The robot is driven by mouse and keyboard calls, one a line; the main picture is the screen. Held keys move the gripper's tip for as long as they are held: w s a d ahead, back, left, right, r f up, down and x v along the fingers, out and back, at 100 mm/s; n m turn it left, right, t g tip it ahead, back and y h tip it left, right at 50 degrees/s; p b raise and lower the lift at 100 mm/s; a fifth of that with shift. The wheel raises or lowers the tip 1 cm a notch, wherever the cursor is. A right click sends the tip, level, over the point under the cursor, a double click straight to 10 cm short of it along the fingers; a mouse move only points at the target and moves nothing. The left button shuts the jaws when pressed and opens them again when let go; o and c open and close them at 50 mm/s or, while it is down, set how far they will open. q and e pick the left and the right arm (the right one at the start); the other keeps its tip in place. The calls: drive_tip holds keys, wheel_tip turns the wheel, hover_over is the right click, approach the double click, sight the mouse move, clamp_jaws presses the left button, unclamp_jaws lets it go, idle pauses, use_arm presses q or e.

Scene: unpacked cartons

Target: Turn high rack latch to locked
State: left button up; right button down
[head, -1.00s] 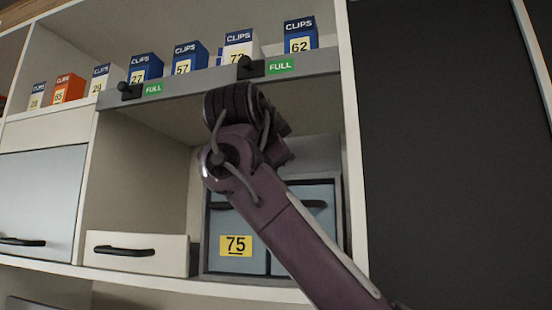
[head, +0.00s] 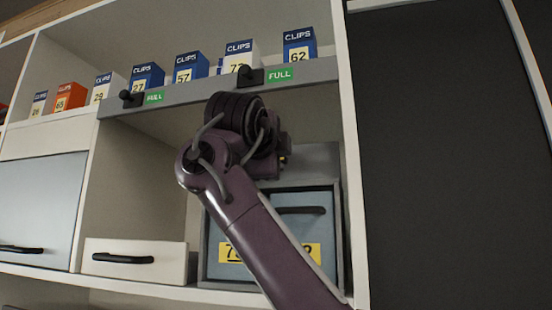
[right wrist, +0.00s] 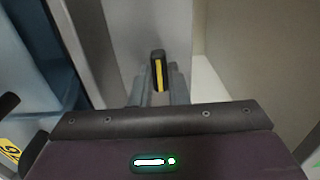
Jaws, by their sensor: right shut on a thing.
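A dark latch handle with a yellow stripe (right wrist: 158,70) stands between the two grey fingers of my right gripper (right wrist: 160,88) in the right wrist view. The fingers are shut on it. It points upward in that picture, close to a grey panel. In the head view my right arm comes up from below, and its dark wrist hides most of the right gripper and the latch. A small yellow spot shows at the wrist's right edge. No lock marking is readable. My left gripper is not in view.
A grey rail (head: 200,92) with black knobs and green FULL labels crosses above, under a row of CLIPS boxes (head: 188,68). Grey-blue drawers (head: 318,225) with yellow labels stand behind my arm. A white drawer (head: 100,262) is at lower left. A dark panel (head: 430,150) fills the right.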

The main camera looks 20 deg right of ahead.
idle(0.4)
drive_tip(key=c, duration=1.4)
unclamp_jaws()
drive_tip(key=b+v, duration=0.3)
drive_tip(key=v, duration=0.4)
drive_tip(key=shift+s+a+b, duration=0.2)
drive_tip(key=shift+s+b, duration=0.05)
drive_tip(key=shift+b, duration=0.1)
drive_tip(key=shift+f, duration=0.1)
